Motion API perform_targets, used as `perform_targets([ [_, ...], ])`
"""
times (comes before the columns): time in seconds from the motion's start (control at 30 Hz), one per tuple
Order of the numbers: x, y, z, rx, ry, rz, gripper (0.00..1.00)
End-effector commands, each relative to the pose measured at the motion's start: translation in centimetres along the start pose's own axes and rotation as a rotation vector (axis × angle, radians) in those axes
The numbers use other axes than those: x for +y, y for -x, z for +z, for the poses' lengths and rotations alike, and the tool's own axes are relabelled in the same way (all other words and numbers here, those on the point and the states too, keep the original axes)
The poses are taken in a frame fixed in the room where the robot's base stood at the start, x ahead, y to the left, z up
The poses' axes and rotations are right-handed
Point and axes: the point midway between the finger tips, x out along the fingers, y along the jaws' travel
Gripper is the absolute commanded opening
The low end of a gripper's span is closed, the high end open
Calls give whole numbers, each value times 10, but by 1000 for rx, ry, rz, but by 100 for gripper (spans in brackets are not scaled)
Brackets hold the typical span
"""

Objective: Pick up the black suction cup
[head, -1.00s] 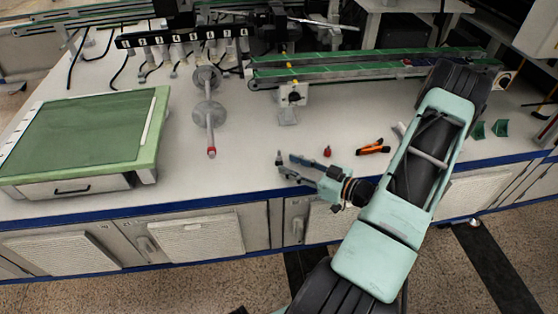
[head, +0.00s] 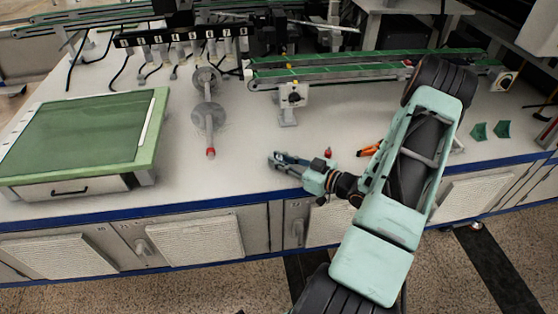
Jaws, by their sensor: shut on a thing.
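My gripper (head: 274,160) is over the white worktop near its front edge, left of the small red object, with its fingers pointing left. Its fingers are close together, shut on a small dark thing at the fingertips. I take this to be the black suction cup, but the fingers hide most of it and its shape is too small to make out. I cannot tell whether it touches the worktop.
A small red piece (head: 328,153) and an orange-and-black tool (head: 369,150) lie beside my arm. A green-topped box (head: 90,135) stands at left. A grey stand with a red tip (head: 209,130) and a green conveyor (head: 350,68) are behind.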

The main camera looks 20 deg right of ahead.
Motion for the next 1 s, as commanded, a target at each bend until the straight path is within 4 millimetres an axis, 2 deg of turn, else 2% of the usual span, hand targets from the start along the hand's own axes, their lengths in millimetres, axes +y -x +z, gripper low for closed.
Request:
perform_targets([
  [0.37, 0, 0, -2, 0, 0, 0, 0],
  [0.53, 0, 2, -16, 0, 0, 0, 0],
  [0.67, -1, 6, -38, 0, 2, 0, 0],
  [0.93, -45, 42, -94, -1, -1, 1, 0],
  [1.0, -63, 52, -97, -2, -6, 0, 0],
])
